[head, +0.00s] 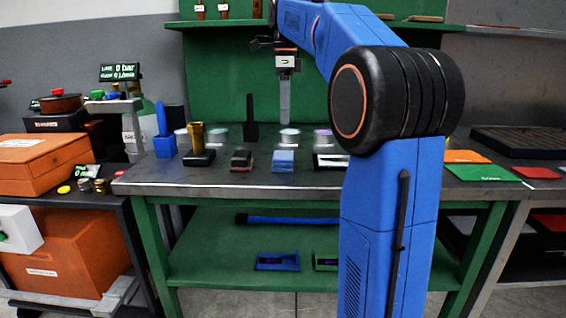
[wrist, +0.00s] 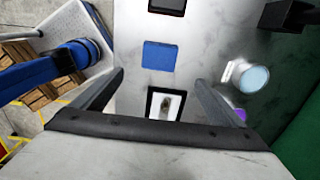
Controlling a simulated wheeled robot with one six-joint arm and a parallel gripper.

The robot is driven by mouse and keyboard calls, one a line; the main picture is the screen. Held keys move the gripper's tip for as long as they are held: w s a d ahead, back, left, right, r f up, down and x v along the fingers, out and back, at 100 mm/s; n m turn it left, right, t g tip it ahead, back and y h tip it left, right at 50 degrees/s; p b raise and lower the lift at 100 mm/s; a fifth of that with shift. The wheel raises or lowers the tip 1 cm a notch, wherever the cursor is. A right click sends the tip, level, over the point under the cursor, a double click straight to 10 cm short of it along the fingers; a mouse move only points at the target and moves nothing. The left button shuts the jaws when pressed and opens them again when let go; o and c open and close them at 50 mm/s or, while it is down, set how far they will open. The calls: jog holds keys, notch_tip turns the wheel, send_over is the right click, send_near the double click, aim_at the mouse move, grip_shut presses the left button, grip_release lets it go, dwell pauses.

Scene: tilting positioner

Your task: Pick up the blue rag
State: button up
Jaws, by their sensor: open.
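The blue rag (head: 283,160) lies folded near the front edge of the dark workbench (head: 200,178) in the head view. In the wrist view the blue rag (wrist: 158,56) shows as a flat blue square, a little beyond the fingertips and roughly centred between them. My gripper (head: 284,120) points down above the bench, over the area around the rag and apart from it. In the wrist view my gripper (wrist: 159,77) has its two fingers wide apart with nothing between them. The rag is fully visible in both views.
Round tins (head: 290,137) and a dark upright tool (head: 251,120) stand behind.

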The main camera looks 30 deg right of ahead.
send_near(283, 155)
jog(key=f, duration=0.5)
jog(key=shift+d+f, duration=0.15)
jog(key=shift+d, duration=0.2)
jog(key=shift+w+a+f, duration=0.1)
jog(key=shift+a+f, duration=0.05)
jog(key=shift+f, duration=1.2)
jog(key=shift+a+f, duration=0.1)
jog(key=shift+f, duration=1.2)
jog(key=c, duration=1.2)
